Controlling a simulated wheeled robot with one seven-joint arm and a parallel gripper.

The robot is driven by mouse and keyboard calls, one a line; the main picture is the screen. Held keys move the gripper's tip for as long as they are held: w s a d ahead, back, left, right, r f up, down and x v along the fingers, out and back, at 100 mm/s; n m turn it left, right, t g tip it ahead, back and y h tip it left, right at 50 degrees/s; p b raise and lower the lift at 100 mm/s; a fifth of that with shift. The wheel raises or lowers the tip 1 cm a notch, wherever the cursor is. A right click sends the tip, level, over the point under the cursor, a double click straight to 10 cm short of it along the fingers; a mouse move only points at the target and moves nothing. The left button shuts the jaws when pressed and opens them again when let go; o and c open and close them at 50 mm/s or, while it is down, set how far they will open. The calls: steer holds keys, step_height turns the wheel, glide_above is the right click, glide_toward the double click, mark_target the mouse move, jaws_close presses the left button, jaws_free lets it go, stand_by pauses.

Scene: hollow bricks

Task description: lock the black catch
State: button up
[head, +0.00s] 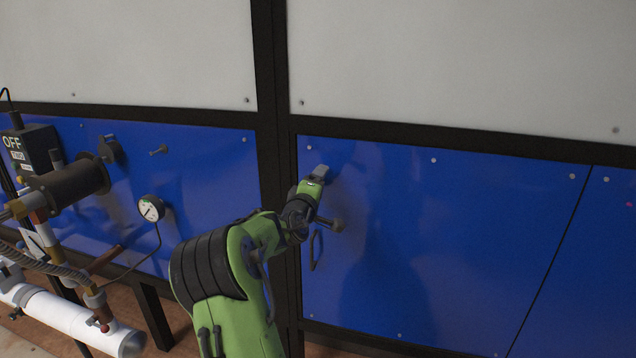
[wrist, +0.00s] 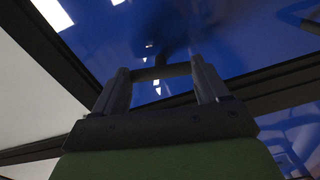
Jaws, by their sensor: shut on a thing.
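My gripper (head: 320,172) is at the blue panel, just right of the black upright post, in the head view. In the wrist view its two grey fingers (wrist: 160,72) stand apart with a dark bar between their tips. I take this bar to be the black catch (wrist: 163,71), and the gripper is shut on it. In the head view the catch is hidden behind my gripper and wrist, so its angle cannot be told there.
A dark knob (head: 335,225) and a thin black loop (head: 315,250) are just below my gripper. A pressure gauge (head: 151,208), a dark cylinder (head: 72,188), pipes and an OFF box (head: 30,148) crowd the left. The blue panel (head: 450,240) to the right is clear.

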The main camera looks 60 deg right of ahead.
steer(key=shift+n+p, duration=0.35)
steer(key=shift+n, duration=0.45)
steer(key=o, duration=1.5)
steer(key=shift+a, duration=0.15)
steer(key=s+a+b, duration=0.2)
steer(key=a, duration=1.3)
steer(key=shift+s+a, duration=0.15)
steer(key=shift+s, duration=0.1)
